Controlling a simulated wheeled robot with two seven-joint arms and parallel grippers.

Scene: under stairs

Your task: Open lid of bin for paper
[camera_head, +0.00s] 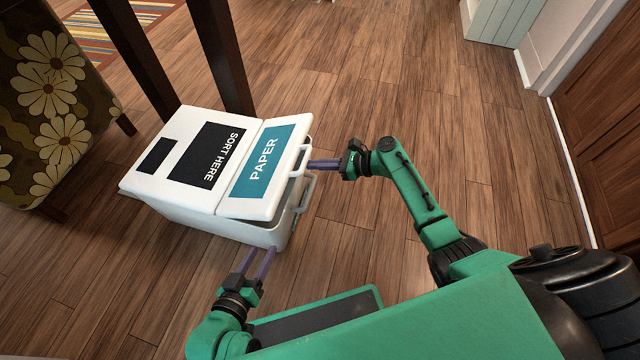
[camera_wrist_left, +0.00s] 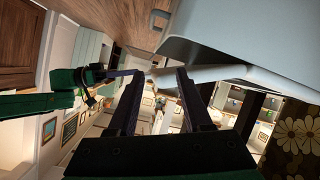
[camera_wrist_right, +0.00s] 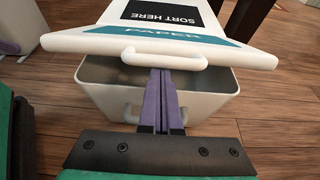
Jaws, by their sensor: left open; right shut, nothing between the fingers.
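The white bin (camera_head: 215,212) has a lid marked PAPER (camera_head: 262,165) beside a section marked SORT HERE (camera_head: 205,155). The PAPER lid is slightly raised at its front edge; the right wrist view shows a gap under the lid (camera_wrist_right: 70,41) and the grey bin interior (camera_wrist_right: 110,76). My right gripper (camera_head: 312,163) is shut and empty at the lid's front. In the right wrist view its fingertips (camera_wrist_right: 160,72) lie just below the white lid handle (camera_wrist_right: 140,52); contact is unclear. My left gripper (camera_head: 265,257) is open and empty by the bin's near front corner, fingers apart (camera_wrist_left: 160,73).
A second handle (camera_head: 305,192) sits lower on the bin's front. Dark wooden legs (camera_head: 225,60) stand behind the bin, and a flowered chair (camera_head: 50,100) is at the left. Wooden floor (camera_head: 430,80) is clear to the right, up to a brown door (camera_head: 605,130).

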